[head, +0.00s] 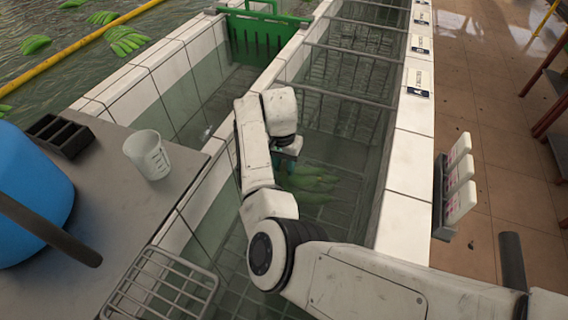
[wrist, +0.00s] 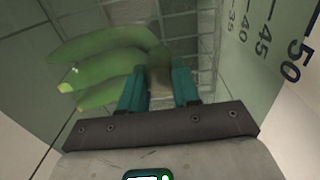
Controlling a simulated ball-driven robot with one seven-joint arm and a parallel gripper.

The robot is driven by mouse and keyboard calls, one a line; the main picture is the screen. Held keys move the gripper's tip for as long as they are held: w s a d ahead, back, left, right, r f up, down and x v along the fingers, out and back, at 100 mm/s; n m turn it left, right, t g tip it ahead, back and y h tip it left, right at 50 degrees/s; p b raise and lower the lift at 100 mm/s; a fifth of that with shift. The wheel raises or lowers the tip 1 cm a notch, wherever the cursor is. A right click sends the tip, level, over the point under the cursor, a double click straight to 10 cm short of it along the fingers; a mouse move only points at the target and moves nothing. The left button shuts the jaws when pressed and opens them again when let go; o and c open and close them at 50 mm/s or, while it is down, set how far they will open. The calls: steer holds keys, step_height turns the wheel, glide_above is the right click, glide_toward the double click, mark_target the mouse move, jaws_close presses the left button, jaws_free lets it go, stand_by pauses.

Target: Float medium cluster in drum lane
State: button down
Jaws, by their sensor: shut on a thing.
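A green banana cluster (head: 310,183) is low in the tiled water lane (head: 345,160), under my arm in the head view. My gripper (head: 284,162) reaches down to its left end. In the wrist view the cluster (wrist: 108,65) lies at the upper left, with several fingers pointing left. My gripper (wrist: 160,90) has its teal fingers around the cluster's brownish stem end, shut on it. The cluster looks to be in or at the water; its exact depth is hard to tell.
Metal bars (head: 350,97) cross the lane farther back. A green slotted gate (head: 258,38) closes the neighbouring channel. A counter on the left holds a white measuring jug (head: 147,154), a black tray (head: 60,135) and a wire rack (head: 160,285). Depth markings (wrist: 262,45) line the wall.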

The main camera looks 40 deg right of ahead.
steer(key=c, duration=0.7)
jaws_free()
steer(key=shift+c, duration=0.2)
step_height(320, 180, up, 28)
steer(key=p, duration=1.5)
steer(key=shift+w+a+r+p, duration=0.15)
steer(key=shift+w+p, duration=0.1)
steer(key=shift+p, duration=0.05)
